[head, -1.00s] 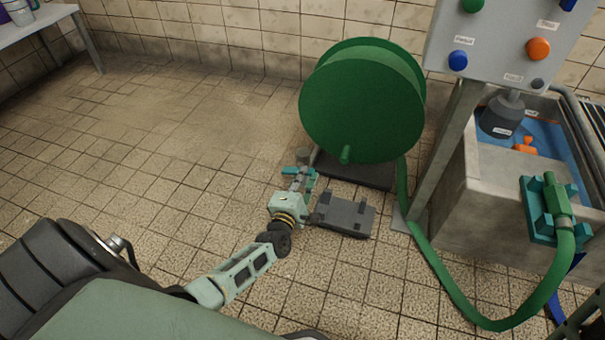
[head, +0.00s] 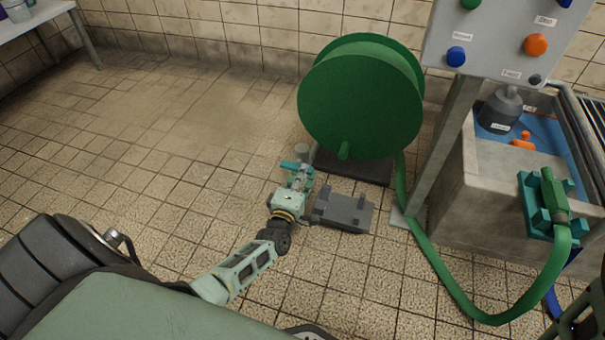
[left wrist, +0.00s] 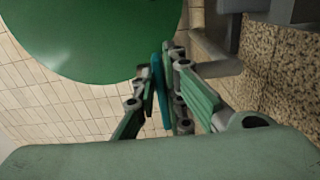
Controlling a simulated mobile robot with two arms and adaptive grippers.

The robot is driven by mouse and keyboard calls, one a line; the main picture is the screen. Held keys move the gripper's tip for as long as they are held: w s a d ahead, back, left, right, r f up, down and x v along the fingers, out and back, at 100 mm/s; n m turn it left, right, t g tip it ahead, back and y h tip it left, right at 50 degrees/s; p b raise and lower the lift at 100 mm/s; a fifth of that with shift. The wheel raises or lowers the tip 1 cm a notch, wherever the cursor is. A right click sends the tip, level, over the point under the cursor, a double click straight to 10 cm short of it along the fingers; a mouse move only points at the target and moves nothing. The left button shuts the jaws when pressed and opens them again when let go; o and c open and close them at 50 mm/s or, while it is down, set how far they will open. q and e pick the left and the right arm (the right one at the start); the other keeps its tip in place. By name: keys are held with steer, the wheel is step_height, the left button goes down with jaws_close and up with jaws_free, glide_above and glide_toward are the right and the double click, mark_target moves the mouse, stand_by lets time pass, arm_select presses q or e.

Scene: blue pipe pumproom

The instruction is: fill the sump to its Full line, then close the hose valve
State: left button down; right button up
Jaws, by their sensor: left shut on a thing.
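My left gripper (head: 299,182) is low by the foot of the green hose reel (head: 360,100). It is shut on a teal lever, which I take for the hose valve's handle (head: 290,165); the lever also shows between the fingers in the left wrist view (left wrist: 160,88). The valve body is mostly hidden. The concrete sump (head: 465,195) stands at the right with blue water (head: 490,140) and an orange float (head: 523,141) inside. A small label is on its back wall; I cannot read the level exactly. The green hose (head: 440,265) ends in a teal clamp (head: 532,215) on the sump's rim. My right gripper is not seen.
A grey panel (head: 500,40) with coloured buttons stands on a post before the sump. A dark grey block (head: 343,212) lies on the floor right of my left gripper. The hose loops across the floor at the right. The tiled floor at the left is clear.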

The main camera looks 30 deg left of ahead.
arm_select(q)
steer(key=c, duration=1.9)
jaws_free()
steer(key=shift+o, duration=0.3)
